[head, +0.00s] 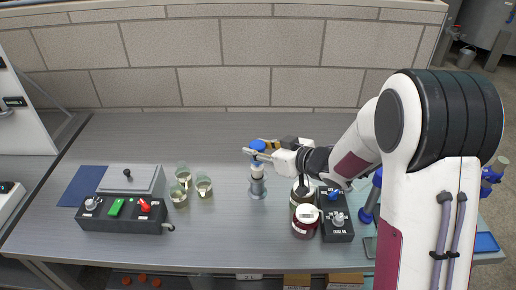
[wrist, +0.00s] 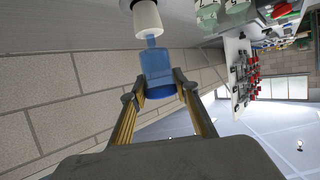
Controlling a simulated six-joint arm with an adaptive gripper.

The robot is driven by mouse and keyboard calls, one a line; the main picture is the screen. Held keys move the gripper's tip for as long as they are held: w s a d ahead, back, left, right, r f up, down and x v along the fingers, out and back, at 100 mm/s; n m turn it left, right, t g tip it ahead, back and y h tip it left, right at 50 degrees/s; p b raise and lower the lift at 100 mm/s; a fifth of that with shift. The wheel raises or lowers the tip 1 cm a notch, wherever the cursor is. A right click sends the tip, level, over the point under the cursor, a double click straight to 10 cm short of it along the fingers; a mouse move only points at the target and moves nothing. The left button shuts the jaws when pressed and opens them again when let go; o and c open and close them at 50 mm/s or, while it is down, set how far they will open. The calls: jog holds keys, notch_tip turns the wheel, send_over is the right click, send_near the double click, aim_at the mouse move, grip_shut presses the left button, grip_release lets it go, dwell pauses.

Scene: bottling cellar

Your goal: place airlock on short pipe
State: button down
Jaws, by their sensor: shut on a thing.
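My gripper (head: 259,153) is shut on the airlock (head: 257,146), a blue piece held upright above the bench. In the wrist view the airlock (wrist: 156,66) is a translucent blue cylinder between the two fingers (wrist: 157,90). Its narrow stem points to a white cylindrical piece (wrist: 147,18) and its tip meets or overlaps that piece; I cannot tell if it is inside. In the head view the white piece (head: 257,172) sits directly below the airlock, on top of a short grey pipe (head: 257,189) standing on the bench. The white piece's opening is hidden.
Several pale green glasses (head: 203,184) stand left of the pipe. A dark control box (head: 122,213) and a blue mat (head: 82,186) lie farther left. Jars (head: 305,222) and a second control box (head: 337,216) stand close on the right. The bench behind the pipe is clear.

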jog(key=shift+f, duration=0.1)
dwell(0.3)
jog(key=c, duration=1.6)
grip_release()
jog(key=shift+o, duration=0.2)
jog(key=shift+s+d+r, duration=0.25)
jog(key=shift+d+r, duration=0.1)
jog(key=v, duration=1.1)
